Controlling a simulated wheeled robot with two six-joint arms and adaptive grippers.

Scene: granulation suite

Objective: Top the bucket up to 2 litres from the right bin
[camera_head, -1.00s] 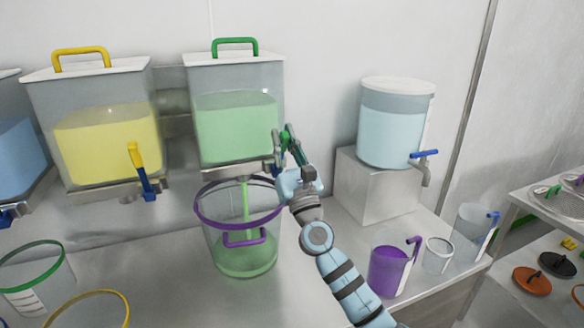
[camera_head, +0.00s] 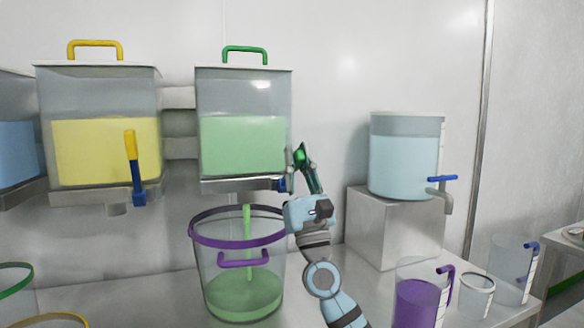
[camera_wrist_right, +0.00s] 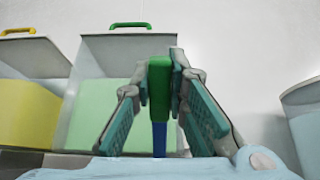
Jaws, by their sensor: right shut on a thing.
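The right bin (camera_head: 245,90) is a clear box with a green handle on its lid, partly filled with green material. A thin green stream (camera_head: 246,226) falls from under it into the clear bucket (camera_head: 212,270) with a purple rim and handle. Green material covers the bucket's bottom part; I cannot read a volume mark. My right gripper (camera_head: 303,172) is shut on the bin's green-and-blue valve lever, at the bin's lower right corner. In the right wrist view the lever (camera_wrist_right: 160,88) stands upright between the fingers. My left gripper is out of view.
A yellow bin (camera_head: 100,90) with its lever and part of a blue bin (camera_head: 18,150) hang to the left. A light-blue tank (camera_head: 405,160) stands on a block (camera_head: 385,225). A purple jug (camera_head: 418,305) and clear beakers stand at the lower right.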

